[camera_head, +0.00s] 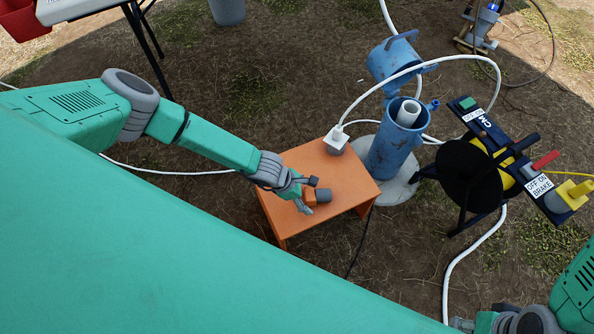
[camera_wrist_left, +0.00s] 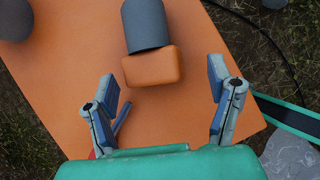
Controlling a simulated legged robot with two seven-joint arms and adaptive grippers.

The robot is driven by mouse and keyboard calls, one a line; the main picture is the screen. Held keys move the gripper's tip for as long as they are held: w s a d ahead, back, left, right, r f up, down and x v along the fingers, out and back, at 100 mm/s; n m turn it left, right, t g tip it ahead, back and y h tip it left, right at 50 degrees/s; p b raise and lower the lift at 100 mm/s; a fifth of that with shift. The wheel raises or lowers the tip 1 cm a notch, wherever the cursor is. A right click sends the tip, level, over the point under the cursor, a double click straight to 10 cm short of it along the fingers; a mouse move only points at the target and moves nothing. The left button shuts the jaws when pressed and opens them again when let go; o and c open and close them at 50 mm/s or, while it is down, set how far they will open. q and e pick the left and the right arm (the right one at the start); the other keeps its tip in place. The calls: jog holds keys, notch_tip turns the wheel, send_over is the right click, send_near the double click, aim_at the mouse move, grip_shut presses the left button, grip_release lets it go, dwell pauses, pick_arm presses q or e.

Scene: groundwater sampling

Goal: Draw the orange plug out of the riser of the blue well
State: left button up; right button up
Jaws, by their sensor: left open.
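The plug, an orange block (camera_wrist_left: 153,66) with a dark grey cylinder (camera_wrist_left: 145,24), lies on the orange table (camera_head: 345,180). Its grey end (camera_head: 323,195) points right in the head view. My left gripper (camera_head: 306,194) is open at the plug. In the wrist view its fingers (camera_wrist_left: 164,88) are spread wide, with the orange block just beyond the tips and roughly between them; I see no contact. The blue well (camera_head: 390,150) has its lid swung back, and the white riser (camera_head: 408,112) stands in it with its top uncovered. My right gripper (camera_head: 482,322) is partly cut off at the lower edge.
A white capped item (camera_head: 336,141) with a white hose stands at the table's back corner. Right of the well is a reel with a dark control panel (camera_head: 515,155). Hoses cross the ground. A folding table (camera_head: 75,10) stands at the back left.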

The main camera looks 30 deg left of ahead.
pick_arm(q)
jog(key=v, duration=1)
jog(key=shift+r, duration=0.2)
jog(key=s+d+r+m+g+p, duration=0.2)
jog(key=s+d+r+m, duration=0.2)
jog(key=s+m, duration=0.25)
jog(key=s+d+r+m+g+p, duration=0.1)
jog(key=s+d+r+m+p, duration=0.1)
jog(key=s+d+r+m, duration=0.45)
jog(key=s+a+r+m+y+p, duration=0.1)
jog(key=a+r+m, duration=0.3)
jog(key=a, duration=0.5)
jog(key=s+a+r+m+y+p, duration=0.2)
jog(key=s+a+r+m+y, duration=0.2)
jog(key=a+m, duration=0.3)
jog(key=a, duration=0.3)
jog(key=shift+t, duration=0.3)
